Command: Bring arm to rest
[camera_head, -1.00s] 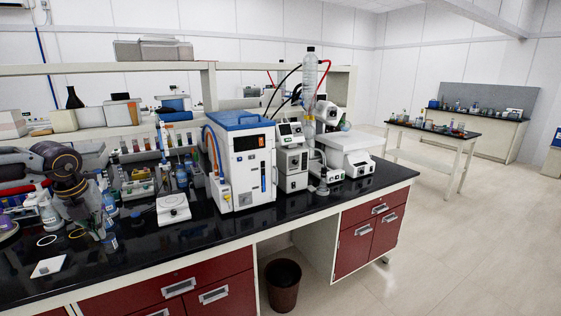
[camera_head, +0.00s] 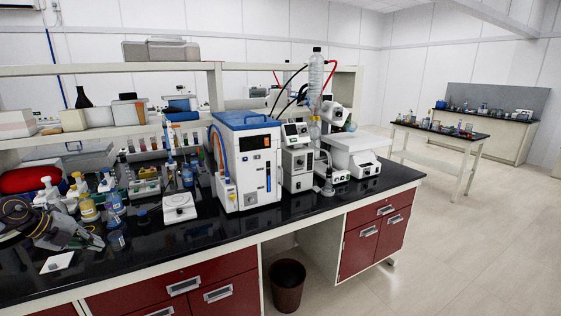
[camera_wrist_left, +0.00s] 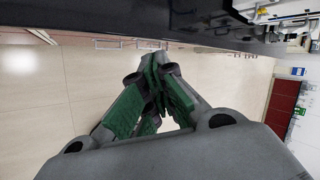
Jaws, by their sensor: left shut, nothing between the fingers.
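My left arm comes in at the left edge of the head view. Its grey gripper (camera_head: 92,239) points right, in front of the bottles at the left end of the black bench top (camera_head: 200,250). In the left wrist view the green-padded fingers (camera_wrist_left: 158,80) meet, with nothing between them. Pale floor tiles (camera_wrist_left: 60,100) show behind them, and a dark bench edge runs along the top of that view. I cannot tell how far the gripper is from the bench. My right gripper is not in view.
Several bottles (camera_head: 87,207) stand just behind the gripper. A small white square (camera_head: 58,262) lies in front of it. A white balance-like device (camera_head: 179,207) and a blue-topped instrument (camera_head: 246,160) stand further right. The floor (camera_head: 450,250) at right is clear.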

